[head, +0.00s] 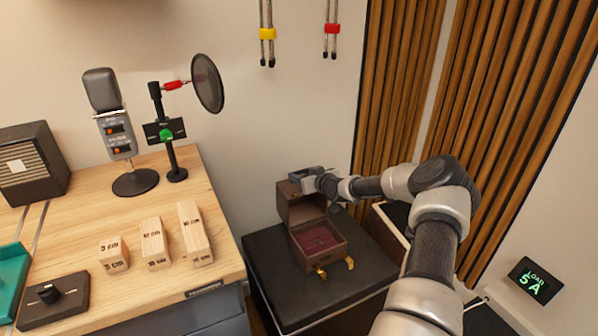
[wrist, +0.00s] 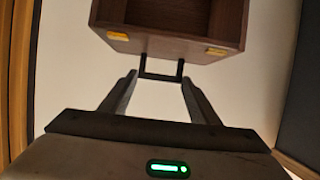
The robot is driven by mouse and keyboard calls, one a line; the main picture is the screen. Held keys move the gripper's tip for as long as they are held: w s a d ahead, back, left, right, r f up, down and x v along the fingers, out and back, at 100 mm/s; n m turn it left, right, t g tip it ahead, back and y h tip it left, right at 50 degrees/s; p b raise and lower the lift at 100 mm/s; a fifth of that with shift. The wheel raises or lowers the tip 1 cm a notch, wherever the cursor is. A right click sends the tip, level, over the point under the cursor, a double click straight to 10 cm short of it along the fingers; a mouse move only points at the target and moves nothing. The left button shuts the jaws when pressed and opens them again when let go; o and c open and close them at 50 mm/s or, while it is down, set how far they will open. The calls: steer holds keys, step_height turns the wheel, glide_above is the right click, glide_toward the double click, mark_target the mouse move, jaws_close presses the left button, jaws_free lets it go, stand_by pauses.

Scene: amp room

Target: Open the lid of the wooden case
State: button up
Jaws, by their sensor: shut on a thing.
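The wooden case (head: 319,256) sits on a dark stand, with its red-lined inside showing. Its lid (head: 303,208) is raised and stands up at the back of the case. My gripper (head: 308,178) is at the top edge of the lid. In the wrist view my gripper (wrist: 160,77) has its fingertips at the sides of a black handle (wrist: 161,77) on the lid (wrist: 172,18) and is shut on it. Brass clasp parts (wrist: 216,52) show on the lid's edge. In the head view the handle is hard to make out.
The dark stand (head: 275,262) is beside a wooden table (head: 150,292) holding several marked blocks, a microphone (head: 104,95) and a pop filter (head: 207,83). Slatted wall panels (head: 400,80) rise behind my arm. A lit "LOAD 5A" display (head: 534,281) is at the right.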

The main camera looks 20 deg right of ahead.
steer(key=shift+s+f, duration=0.5)
steer(key=shift+f, duration=0.25)
steer(key=o, duration=1.5)
steer(key=shift+w+f, duration=0.1)
steer(key=shift+w+r, duration=0.1)
steer(key=shift+r, duration=0.2)
steer(key=shift+s+r, duration=0.3)
steer(key=shift+s, duration=0.05)
steer(key=p+v, duration=0.3)
steer(key=v, duration=1.3)
steer(key=shift+s+d, duration=0.1)
steer(key=shift+s, duration=0.2)
